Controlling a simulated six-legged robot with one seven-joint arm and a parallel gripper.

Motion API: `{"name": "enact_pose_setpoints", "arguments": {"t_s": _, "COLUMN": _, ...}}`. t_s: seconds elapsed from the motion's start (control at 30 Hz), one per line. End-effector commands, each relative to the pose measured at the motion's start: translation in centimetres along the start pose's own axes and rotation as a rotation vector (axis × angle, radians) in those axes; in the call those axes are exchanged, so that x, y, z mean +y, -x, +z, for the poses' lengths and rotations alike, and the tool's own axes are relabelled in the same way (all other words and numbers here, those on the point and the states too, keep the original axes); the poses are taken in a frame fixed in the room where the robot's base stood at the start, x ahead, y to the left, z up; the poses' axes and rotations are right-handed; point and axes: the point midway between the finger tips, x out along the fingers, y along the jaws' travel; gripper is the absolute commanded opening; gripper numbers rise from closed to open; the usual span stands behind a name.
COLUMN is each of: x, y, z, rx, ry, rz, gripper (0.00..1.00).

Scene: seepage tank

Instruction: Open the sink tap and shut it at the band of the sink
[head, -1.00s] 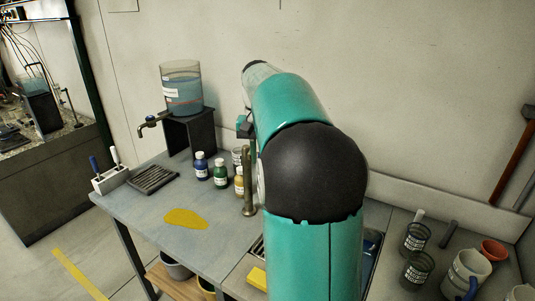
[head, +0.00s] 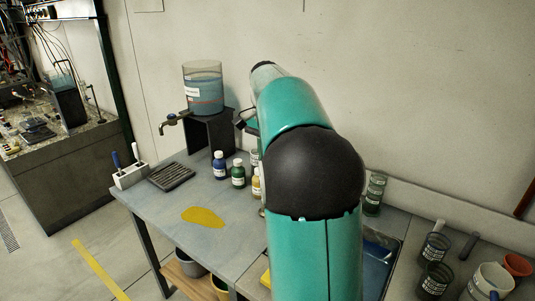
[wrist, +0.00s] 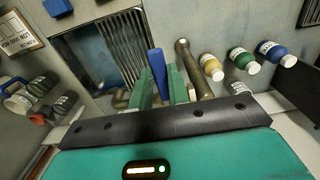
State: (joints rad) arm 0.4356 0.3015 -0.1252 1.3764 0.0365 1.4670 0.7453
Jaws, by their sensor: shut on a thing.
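In the wrist view my gripper (wrist: 162,82) has its two green fingers closed around the upright blue lever (wrist: 156,62) of the sink tap. The tap's brass pipework (wrist: 183,52) shows beside the fingers. The sink (wrist: 81,50) lies to the left of them, blue inside and partly under a slatted grille. In the head view a corner of the sink (head: 378,262) shows to the right of my arm, which hides the tap and my gripper. I cannot make out the band or a water stream.
A clear tank (head: 203,88) with its own small tap (head: 172,119) stands on a black stand at the back left. Several bottles (head: 238,173) stand close to my arm. Mugs and jars (head: 490,280) crowd the right. A yellow patch (head: 203,217) marks the bench.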

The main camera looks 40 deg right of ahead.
Motion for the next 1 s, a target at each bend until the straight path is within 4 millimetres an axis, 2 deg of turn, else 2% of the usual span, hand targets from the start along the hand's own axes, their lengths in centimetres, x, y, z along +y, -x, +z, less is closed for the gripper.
{"name": "enact_pose_setpoints", "arguments": {"t_s": 0.23, "x": -0.1, "y": -0.1, "z": 0.0, "rx": 0.000, "ry": -0.002, "rz": -0.002, "gripper": 0.00}}
{"name": "enact_pose_setpoints", "arguments": {"t_s": 0.27, "x": -0.1, "y": -0.1, "z": 0.0, "rx": 0.000, "ry": -0.002, "rz": -0.002, "gripper": 0.21}}
{"name": "enact_pose_setpoints", "arguments": {"t_s": 0.37, "x": -0.1, "y": -0.1, "z": 0.0, "rx": 0.000, "ry": -0.001, "rz": -0.002, "gripper": 0.39}}
{"name": "enact_pose_setpoints", "arguments": {"t_s": 0.73, "x": -0.1, "y": 0.5, "z": 0.0, "rx": 0.001, "ry": 0.000, "rz": -0.003, "gripper": 0.39}}
{"name": "enact_pose_setpoints", "arguments": {"t_s": 0.87, "x": -0.1, "y": 2.2, "z": 0.0, "rx": 0.003, "ry": 0.001, "rz": -0.004, "gripper": 0.39}}
{"name": "enact_pose_setpoints", "arguments": {"t_s": 1.0, "x": -0.1, "y": 5.1, "z": -0.1, "rx": 0.003, "ry": 0.000, "rz": -0.004, "gripper": 0.39}}
